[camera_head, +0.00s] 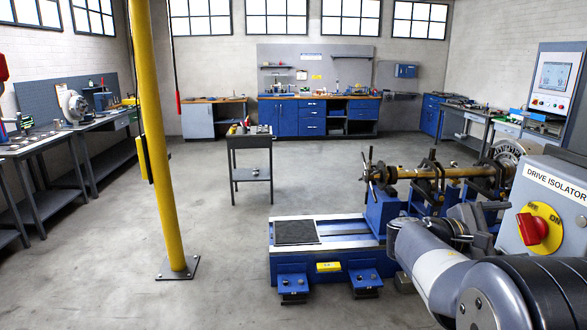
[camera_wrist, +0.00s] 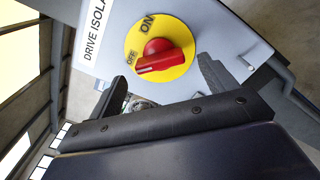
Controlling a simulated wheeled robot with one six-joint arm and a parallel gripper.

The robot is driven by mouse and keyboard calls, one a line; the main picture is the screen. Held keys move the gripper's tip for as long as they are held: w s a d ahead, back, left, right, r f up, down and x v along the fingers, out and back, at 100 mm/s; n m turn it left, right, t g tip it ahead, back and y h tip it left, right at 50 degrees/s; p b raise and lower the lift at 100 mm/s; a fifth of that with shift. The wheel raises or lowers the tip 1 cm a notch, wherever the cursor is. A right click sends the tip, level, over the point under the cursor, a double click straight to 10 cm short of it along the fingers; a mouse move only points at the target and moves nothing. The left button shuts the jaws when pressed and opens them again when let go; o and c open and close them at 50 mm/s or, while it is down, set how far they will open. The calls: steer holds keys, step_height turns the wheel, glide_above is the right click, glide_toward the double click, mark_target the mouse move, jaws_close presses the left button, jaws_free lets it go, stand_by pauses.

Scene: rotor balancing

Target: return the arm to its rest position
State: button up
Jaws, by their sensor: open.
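My gripper (camera_wrist: 166,82) is open and empty in the wrist view, with its two dark fingers spread apart. The red knob (camera_wrist: 165,60) on its yellow ON/OFF disc shows beyond and between the fingertips, apart from them. The knob's grip bar lies toward the OFF mark. In the head view my grey and black arm (camera_head: 440,275) is bent at the lower right, in front of the rotor machine. The drive isolator box (camera_head: 507,235) with the red knob (camera_head: 532,230) stands close beside it.
The blue rotor machine (camera_head: 300,268) with its brass shaft (camera_head: 440,172) lies beyond my arm. A yellow post (camera_head: 163,150) stands at left. A small cart (camera_head: 250,140) is mid-floor. Benches line the walls. The grey floor at left centre is clear.

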mark_target(521, 229)
steer(key=d, duration=0.4)
steer(key=shift+w+d+f, duration=0.15)
steer(key=shift+d+f, duration=0.05)
steer(key=m+b, duration=0.3)
steer(key=shift+a+m, duration=0.15)
steer(key=shift+m, duration=0.15)
steer(key=m+b, duration=0.3)
steer(key=m, duration=0.3)
steer(key=shift+r+b, duration=0.15)
steer(key=shift+b, duration=0.15)
steer(key=m+b, duration=0.1)
steer(key=m, duration=0.3)
steer(key=shift+r+b, duration=0.1)
steer(key=shift+b, duration=0.2)
steer(key=m, duration=0.4)
steer(key=shift+r, duration=0.1)
steer(key=shift+a+m+b, duration=0.3)
steer(key=shift+a+b, duration=0.2)
steer(key=shift+a, duration=0.95)
